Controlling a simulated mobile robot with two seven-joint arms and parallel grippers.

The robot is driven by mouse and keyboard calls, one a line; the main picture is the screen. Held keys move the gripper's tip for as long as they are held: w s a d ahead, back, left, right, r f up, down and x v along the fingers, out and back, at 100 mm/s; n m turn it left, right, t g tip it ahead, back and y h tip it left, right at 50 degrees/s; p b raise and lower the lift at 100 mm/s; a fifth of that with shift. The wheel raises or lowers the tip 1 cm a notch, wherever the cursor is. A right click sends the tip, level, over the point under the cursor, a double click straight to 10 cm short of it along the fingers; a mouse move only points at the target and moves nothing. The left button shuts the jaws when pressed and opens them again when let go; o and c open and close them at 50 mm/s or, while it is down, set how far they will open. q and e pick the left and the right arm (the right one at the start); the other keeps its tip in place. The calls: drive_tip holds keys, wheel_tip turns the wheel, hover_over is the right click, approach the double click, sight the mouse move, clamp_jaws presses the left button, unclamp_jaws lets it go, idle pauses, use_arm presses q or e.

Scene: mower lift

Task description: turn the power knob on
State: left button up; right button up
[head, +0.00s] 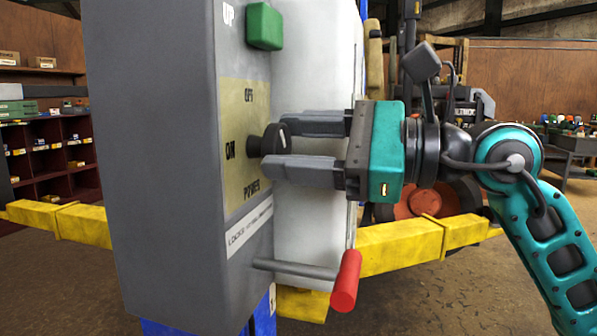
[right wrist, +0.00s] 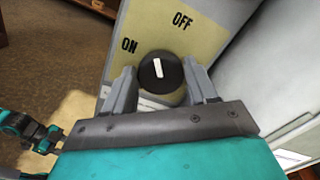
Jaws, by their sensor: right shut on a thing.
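The black round power knob (head: 275,143) sticks out of a yellowish label plate (head: 241,110) on the side of a grey control box. The plate reads OFF, ON and POWER. My right gripper (head: 279,144) comes in from the right, its fingers shut on the knob from above and below. In the right wrist view the knob (right wrist: 160,72) sits between the fingertips. Its white mark points up and slightly left, between the ON and OFF labels.
A green button (head: 264,26) sits above the plate beside the word UP. A lever with a red grip (head: 345,281) juts out below my right gripper. A yellow beam (head: 400,244) runs behind the box. Shelves (head: 48,150) stand at the left.

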drive_tip(key=n+b, duration=0.3)
drive_tip(key=shift+f+n, duration=0.25)
drive_tip(key=shift+n, duration=0.15)
drive_tip(key=shift+s+n+b, duration=0.1)
drive_tip(key=shift+n+b, duration=0.65)
drive_tip(key=shift+n, duration=0.65)
drive_tip(key=n+b, duration=0.2)
drive_tip(key=shift+n, duration=0.4)
use_arm(q)
drive_tip(key=f, duration=0.3)
drive_tip(key=d+f, duration=0.1)
drive_tip(key=f, duration=0.1)
drive_tip(key=shift+d+f, duration=0.2)
drive_tip(key=shift+f, duration=0.2)
use_arm(e)
drive_tip(key=shift+n, duration=0.6)
use_arm(q)
drive_tip(key=shift+w+b, duration=0.1)
drive_tip(key=shift+b, duration=0.25)
use_arm(e)
drive_tip(key=o, duration=1)
use_arm(q)
drive_tip(key=shift+a+r, duration=0.1)
